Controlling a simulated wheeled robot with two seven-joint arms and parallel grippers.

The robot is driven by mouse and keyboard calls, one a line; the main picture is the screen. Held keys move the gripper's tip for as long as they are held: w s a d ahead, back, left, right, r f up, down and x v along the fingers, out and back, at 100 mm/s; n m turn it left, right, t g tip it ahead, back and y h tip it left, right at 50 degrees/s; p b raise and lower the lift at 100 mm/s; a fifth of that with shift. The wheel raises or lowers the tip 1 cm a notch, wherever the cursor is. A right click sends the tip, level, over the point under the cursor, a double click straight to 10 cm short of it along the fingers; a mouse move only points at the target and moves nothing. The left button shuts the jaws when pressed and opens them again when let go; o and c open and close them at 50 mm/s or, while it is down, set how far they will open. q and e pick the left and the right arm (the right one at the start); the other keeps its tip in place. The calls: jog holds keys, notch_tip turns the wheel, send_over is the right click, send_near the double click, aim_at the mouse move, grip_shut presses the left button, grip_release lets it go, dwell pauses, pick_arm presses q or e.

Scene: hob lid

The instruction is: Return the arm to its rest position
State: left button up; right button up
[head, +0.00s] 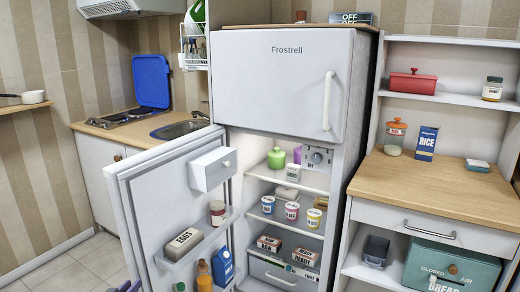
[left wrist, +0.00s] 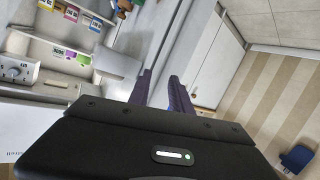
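My left gripper (head: 128,287) barely shows at the bottom edge of the head view, in front of the open fridge door. In the left wrist view its two dark fingers (left wrist: 161,88) stand apart with nothing visible between them. The wrist view looks past them toward the fridge door and the striped wall. My right gripper is in neither view. The blue hob lid (head: 151,80) stands raised behind the hob (head: 127,116) at the left; what looks like it also shows in the left wrist view (left wrist: 298,158).
The fridge door (head: 150,200) stands open to the left, close to my left gripper. The fridge shelves (head: 308,180) hold tubs, boxes and jars. A wooden counter (head: 430,180) with a jar and a rice box is at the right. The floor (head: 92,265) at left is clear.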

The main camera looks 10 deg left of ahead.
pick_arm(q)
jog(key=s+d+f+g+h+p, duration=0.1)
jog(key=s+d+f+g, duration=0.3)
jog(key=d, duration=0.6)
jog(key=s+d+f+g+h+p, duration=0.15)
jog(key=s+d+f, duration=0.35)
jog(key=d, duration=0.5)
jog(key=s+d+f+g+h+p, duration=0.1)
jog(key=s+d+f+g+h, duration=0.25)
jog(key=d, duration=0.65)
jog(key=s+d+r+m+g+p, duration=0.2)
jog(key=s+d+g+p, duration=0.3)
jog(key=s+d, duration=1.4)
jog(key=shift+s+d+r+h, duration=0.25)
jog(key=shift+s+d+h, duration=0.05)
jog(key=shift+s, duration=0.1)
